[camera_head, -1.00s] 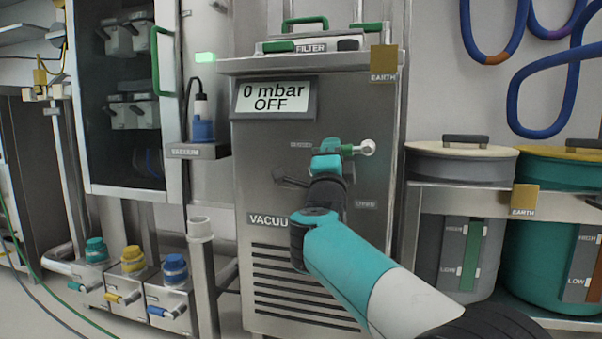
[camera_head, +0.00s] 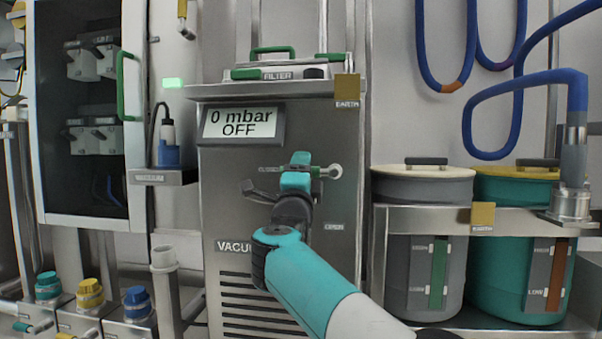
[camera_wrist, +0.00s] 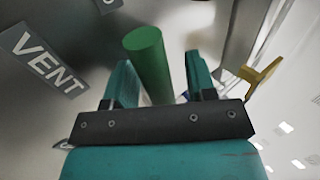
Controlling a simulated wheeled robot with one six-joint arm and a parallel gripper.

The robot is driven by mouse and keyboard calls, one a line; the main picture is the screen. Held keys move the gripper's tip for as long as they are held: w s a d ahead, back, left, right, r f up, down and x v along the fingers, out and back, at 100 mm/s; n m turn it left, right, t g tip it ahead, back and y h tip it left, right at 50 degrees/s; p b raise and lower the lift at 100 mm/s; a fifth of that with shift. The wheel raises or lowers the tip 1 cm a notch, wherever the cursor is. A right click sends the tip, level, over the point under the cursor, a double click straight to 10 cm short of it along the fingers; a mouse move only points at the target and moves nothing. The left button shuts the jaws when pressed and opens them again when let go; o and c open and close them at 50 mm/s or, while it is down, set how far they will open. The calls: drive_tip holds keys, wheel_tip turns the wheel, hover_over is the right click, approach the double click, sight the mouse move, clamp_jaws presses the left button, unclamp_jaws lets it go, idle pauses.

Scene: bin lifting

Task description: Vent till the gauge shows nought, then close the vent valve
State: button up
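The gauge display (camera_head: 240,123) on the steel vacuum unit reads "0 mbar" and "OFF". Below it, the vent valve's handle lies roughly level, with a green part (camera_head: 316,171) and a pale round end (camera_head: 335,170) showing right of my gripper (camera_head: 293,178). In the wrist view, the green handle (camera_wrist: 148,62) stands between the two teal fingers of my gripper (camera_wrist: 162,82). The fingers are apart, with a clear gap on the handle's right side; contact on its left is unclear. A VENT label (camera_wrist: 45,62) is to the left. My gripper hides part of the valve in the head view.
The filter housing (camera_head: 277,74) with green handles is on top of the unit. To the right, a grey drum (camera_head: 420,188) and a teal drum (camera_head: 515,187) stand behind a steel rail (camera_head: 418,219). A blue hose (camera_head: 500,92) hangs above them.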

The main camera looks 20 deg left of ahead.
drive_tip(key=shift+s+a+f, duration=0.1)
drive_tip(key=shift+s+a, duration=0.05)
drive_tip(key=shift+s+f+b, duration=0.3)
drive_tip(key=shift+b, duration=0.1)
drive_tip(key=v, duration=1.1)
drive_tip(key=shift+b, duration=0.3)
drive_tip(key=shift+r, duration=0.1)
